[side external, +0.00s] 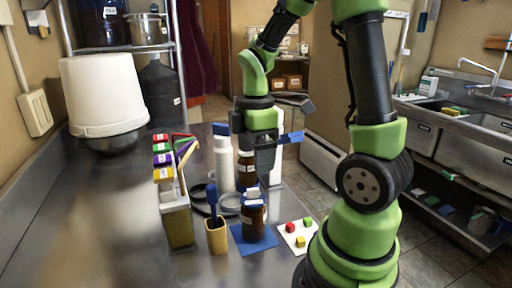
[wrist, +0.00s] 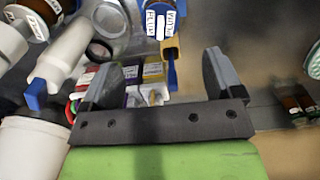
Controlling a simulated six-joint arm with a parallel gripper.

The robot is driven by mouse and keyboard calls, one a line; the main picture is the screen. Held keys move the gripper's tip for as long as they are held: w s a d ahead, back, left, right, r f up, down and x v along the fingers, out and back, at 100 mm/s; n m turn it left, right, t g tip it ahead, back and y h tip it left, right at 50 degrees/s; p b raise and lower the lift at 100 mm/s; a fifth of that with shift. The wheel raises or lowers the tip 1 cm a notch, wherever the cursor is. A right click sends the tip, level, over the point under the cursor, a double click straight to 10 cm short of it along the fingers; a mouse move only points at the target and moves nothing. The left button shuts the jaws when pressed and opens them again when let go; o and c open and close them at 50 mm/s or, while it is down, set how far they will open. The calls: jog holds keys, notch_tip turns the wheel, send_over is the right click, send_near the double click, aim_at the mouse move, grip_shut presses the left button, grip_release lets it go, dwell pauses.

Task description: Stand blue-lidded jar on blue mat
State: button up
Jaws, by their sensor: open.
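The blue-lidded jar (side external: 255,219) is a brown jar with a pale label, standing upright on the blue mat (side external: 262,246) on the steel counter. In the wrist view its blue lid (wrist: 160,20), with white labels, shows at the top edge, beyond the fingers. My gripper (side external: 265,165) is above and behind the jar in the side view, apart from it. In the wrist view my gripper (wrist: 162,68) has its fingers wide apart with nothing held between them. The mat is partly hidden by the jar.
Another brown jar (side external: 245,172) and a white bottle (side external: 223,165) stand behind. A tan cup (side external: 216,238) with a blue-handled tool is left of the mat. A white card (side external: 298,235) with small coloured blocks is to its right.

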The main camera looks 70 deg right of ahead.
jog(key=s+a+r+m+t+y, duration=0.1)
jog(key=s+a+r+m+t, duration=0.2)
jog(key=a+r+m, duration=0.2)
jog(key=s+a+r+m+t+y, duration=0.1)
jog(key=s+a+r+m+t, duration=0.2)
jog(key=a+r+m, duration=0.3)
jog(key=shift+s+a+m+t, duration=0.25)
jog(key=shift+a+m+t, duration=0.4)
jog(key=shift+m, duration=0.35)
